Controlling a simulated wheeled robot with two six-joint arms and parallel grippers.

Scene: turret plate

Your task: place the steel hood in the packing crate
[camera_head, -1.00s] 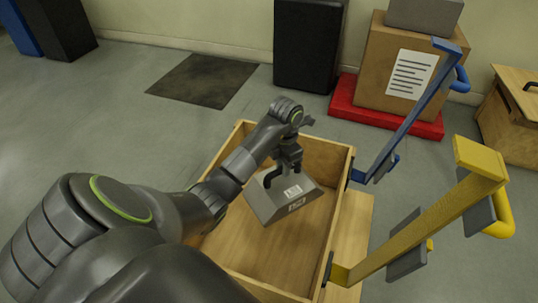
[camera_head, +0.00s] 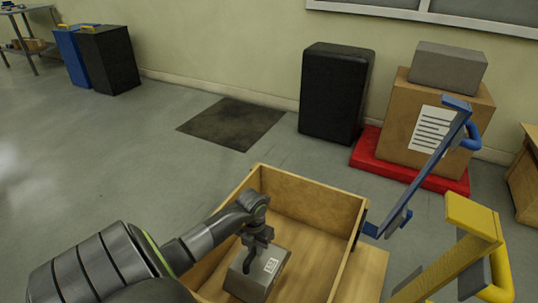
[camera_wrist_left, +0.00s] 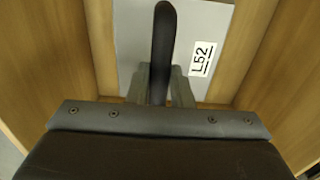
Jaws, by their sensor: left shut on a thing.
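The steel hood (camera_head: 276,258) is a grey, tapered piece with a white label and a black handle. My left gripper (camera_head: 256,243) is shut on the hood's handle from above. In the left wrist view the dark handle (camera_wrist_left: 164,40) runs between the fingers (camera_wrist_left: 160,82), above the grey hood top (camera_wrist_left: 128,35) with a label "L52". Whether the hood touches the crate floor is hidden. My right gripper is not in view.
A blue bracket (camera_head: 430,170) and a yellow bracket (camera_head: 468,240) rise at the crate's right side. Behind stand a black case (camera_head: 335,92) and a cardboard box (camera_head: 415,118) on a red base (camera_head: 368,155). Open floor with a dark mat (camera_head: 232,123) lies beyond the crate.

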